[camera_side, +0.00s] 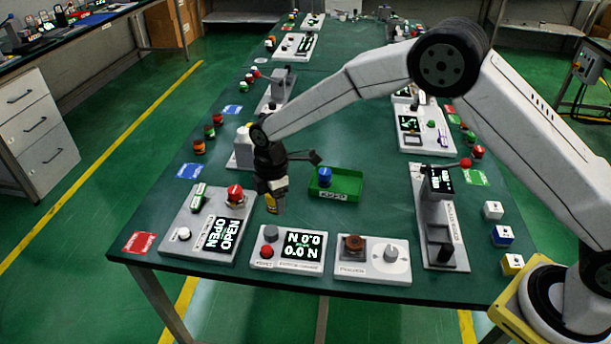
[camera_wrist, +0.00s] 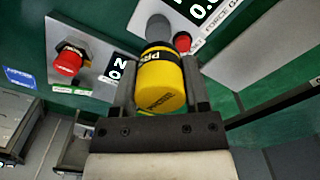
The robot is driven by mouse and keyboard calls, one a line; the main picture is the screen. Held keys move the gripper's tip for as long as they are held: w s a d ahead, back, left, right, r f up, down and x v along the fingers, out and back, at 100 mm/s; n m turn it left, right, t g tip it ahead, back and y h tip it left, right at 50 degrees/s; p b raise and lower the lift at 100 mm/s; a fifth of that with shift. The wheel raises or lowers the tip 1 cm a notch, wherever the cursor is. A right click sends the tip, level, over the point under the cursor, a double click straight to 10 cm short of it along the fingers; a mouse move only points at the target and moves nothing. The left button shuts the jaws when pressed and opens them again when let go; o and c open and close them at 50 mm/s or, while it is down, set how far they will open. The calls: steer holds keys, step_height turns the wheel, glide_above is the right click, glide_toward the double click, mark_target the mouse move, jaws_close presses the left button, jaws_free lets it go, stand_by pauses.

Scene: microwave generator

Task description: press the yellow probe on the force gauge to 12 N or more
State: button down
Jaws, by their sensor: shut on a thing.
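The force gauge (camera_side: 288,262) is a white panel near the table's front edge, with a grey round pad (camera_side: 271,232), a red button (camera_side: 267,251) and a screen (camera_side: 303,246) reading 0.0 N. My gripper (camera_side: 272,200) hangs above and just behind the gauge's pad. It is shut on the yellow probe (camera_wrist: 160,80), whose black band shows "PRO" lettering in the wrist view. Part of the probe (camera_side: 275,204) shows below the fingers in the side view. In the wrist view the grey pad (camera_wrist: 159,27) lies just beyond the probe. The probe appears apart from the pad.
A panel with an "OPEN" screen (camera_side: 223,233) and red knob (camera_side: 235,194) stands left of the gauge. A panel with a brown knob (camera_side: 353,244) is on its right. A green tray (camera_side: 350,183) with a blue object lies behind. A tall-post device (camera_side: 437,220) stands at right.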

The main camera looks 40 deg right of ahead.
mark_target(271, 230)
steer(key=shift+w+a, duration=0.3)
steer(key=shift+a, duration=0.5)
steer(key=shift+f, duration=0.2)
steer(key=shift+f, duration=2.85)
steer(key=shift+s+f, duration=0.1)
steer(key=shift+f, duration=0.9)
stand_by(1.6)
steer(key=shift+r, duration=3.65)
